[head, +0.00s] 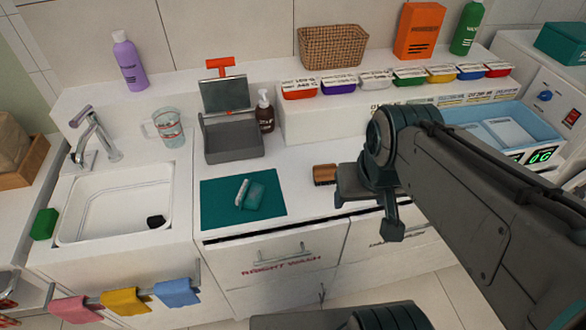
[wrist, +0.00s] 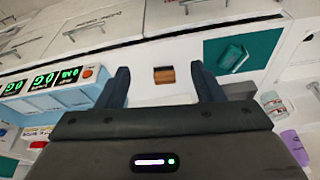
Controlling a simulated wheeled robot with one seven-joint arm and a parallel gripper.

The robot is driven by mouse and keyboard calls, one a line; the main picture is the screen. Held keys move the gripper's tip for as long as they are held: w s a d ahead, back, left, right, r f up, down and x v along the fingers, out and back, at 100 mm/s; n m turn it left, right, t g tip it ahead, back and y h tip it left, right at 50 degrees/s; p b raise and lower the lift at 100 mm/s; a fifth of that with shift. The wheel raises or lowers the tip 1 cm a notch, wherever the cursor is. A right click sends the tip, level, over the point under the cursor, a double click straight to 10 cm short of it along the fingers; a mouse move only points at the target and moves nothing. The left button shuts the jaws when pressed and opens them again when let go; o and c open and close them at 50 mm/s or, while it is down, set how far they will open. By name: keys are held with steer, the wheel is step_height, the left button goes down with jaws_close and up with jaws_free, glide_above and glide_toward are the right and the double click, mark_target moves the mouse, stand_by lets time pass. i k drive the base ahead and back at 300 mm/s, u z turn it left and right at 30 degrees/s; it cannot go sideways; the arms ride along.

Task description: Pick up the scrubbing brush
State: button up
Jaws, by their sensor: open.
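The scrubbing brush (head: 324,174) looks like a small brown wooden block with a darker lower side. It lies on the white counter to the right of the teal mat (head: 212,202), partly hidden by my arm in the head view. In the wrist view the brush (wrist: 164,75) shows between and beyond the two fingers of my gripper (wrist: 158,70). The gripper is open and empty, with the brush apart from both fingers.
A teal block with a pale handle (head: 250,194) lies on the mat. Behind it stand a grey open bin (head: 234,142) and a dark pump bottle (head: 265,112). A raised shelf (head: 330,118) with labelled packs runs behind the brush. A blue tub (head: 470,119) stands right.

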mark_target(322, 173)
steer(key=k, duration=0.5)
steer(key=u, duration=1.1)
steer(key=i, duration=0.8)
steer(key=z, duration=1.95)
